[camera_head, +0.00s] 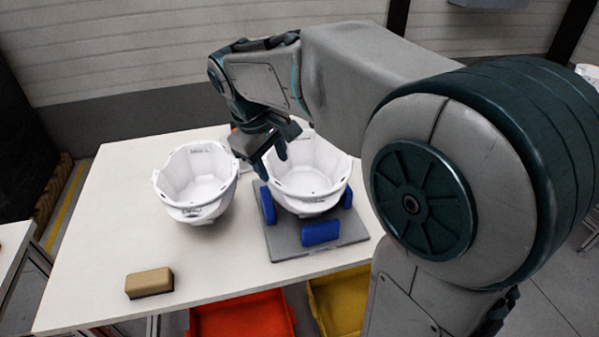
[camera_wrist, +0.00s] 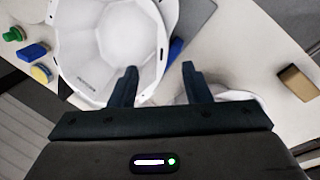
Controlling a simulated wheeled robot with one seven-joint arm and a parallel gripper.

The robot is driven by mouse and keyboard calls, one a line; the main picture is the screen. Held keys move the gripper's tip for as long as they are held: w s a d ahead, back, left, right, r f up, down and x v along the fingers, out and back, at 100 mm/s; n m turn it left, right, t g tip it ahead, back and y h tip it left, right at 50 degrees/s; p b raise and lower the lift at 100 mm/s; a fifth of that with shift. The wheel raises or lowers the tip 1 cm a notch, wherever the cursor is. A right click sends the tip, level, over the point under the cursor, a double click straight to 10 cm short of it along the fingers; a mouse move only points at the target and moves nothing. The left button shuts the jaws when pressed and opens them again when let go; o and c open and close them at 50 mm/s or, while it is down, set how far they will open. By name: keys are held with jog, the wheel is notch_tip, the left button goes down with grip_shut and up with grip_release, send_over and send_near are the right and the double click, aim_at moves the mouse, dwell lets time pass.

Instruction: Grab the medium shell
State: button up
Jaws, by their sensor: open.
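Two white helmet shells are in view; their labels are too small to read, so I cannot tell which is the medium one. One shell (camera_head: 196,180) sits open side up on the table at left. The other shell (camera_head: 310,180) sits on a grey plate with blue pads. My gripper (camera_head: 270,158) is open and empty above the left rim of the shell on the plate. In the wrist view, my gripper's (camera_wrist: 160,82) left finger overlaps the rim of this shell (camera_wrist: 105,40), and the right finger is outside it. The table shell (camera_wrist: 235,95) is partly hidden behind my gripper.
The grey plate (camera_head: 285,243) carries blue pads (camera_head: 320,233). A tan block (camera_head: 149,283) lies at the table's (camera_head: 110,230) front left. A red bin (camera_head: 245,315) and a yellow bin (camera_head: 340,300) are below the front edge. The table's left front is mostly clear.

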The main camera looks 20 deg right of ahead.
aim_at(280, 184)
jog(key=x, duration=0.8)
jog(key=shift+b, duration=0.35)
jog(key=shift+s+x, duration=0.1)
jog(key=shift+x, duration=1.2)
jog(key=shift+s+x, duration=0.15)
jog(key=shift+x, duration=1.2)
jog(key=shift+a, duration=0.1)
grip_shut()
